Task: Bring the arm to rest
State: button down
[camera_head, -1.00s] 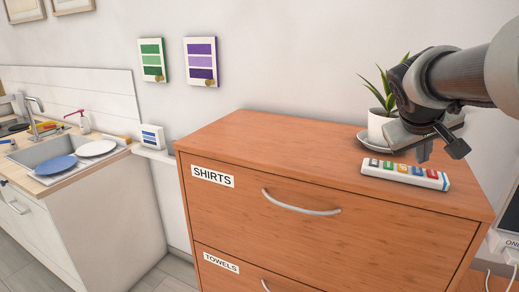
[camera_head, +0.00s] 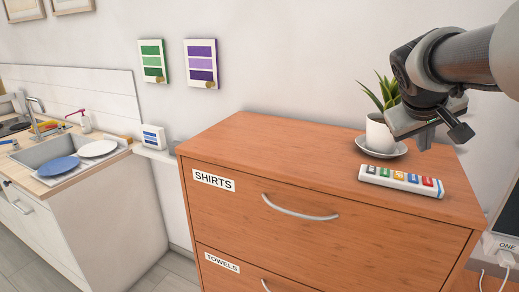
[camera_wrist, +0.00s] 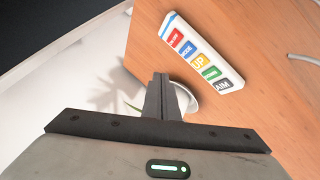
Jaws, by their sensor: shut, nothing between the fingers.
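My gripper (camera_head: 441,136) is at the right in the head view, raised above the right end of the wooden dresser top. It is shut and empty. In the wrist view its fingers (camera_wrist: 158,84) are together, with the dresser top beyond them. A white remote with coloured buttons (camera_head: 402,181) lies on the dresser top below my gripper, apart from it. The remote also shows in the wrist view (camera_wrist: 201,52).
The dresser (camera_head: 290,145) has drawers labelled SHIRTS and TOWELS, both shut. A potted plant (camera_head: 379,132) on a saucer stands behind the remote, close to my gripper. A sink counter (camera_head: 60,180) with plates is at the left. A dark-framed panel (camera_head: 507,205) is at the right edge.

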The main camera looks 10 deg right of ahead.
jog(key=shift+a, duration=0.1)
dwell(0.3)
jog(key=s+a+f+y+p, duration=0.2)
jog(key=s+a, duration=0.3)
jog(key=a, duration=0.3)
jog(key=s+a+f+y+p, duration=0.2)
jog(key=s+a, duration=0.4)
jog(key=a, duration=0.3)
jog(key=s+a+f+n+y+p, duration=0.1)
jog(key=s+a+f+y+p, duration=0.1)
jog(key=s+a, duration=0.3)
jog(key=a+y, duration=0.1)
jog(key=a, duration=0.3)
jog(key=shift+s, duration=0.25)
jog(key=shift+s, duration=0.1)
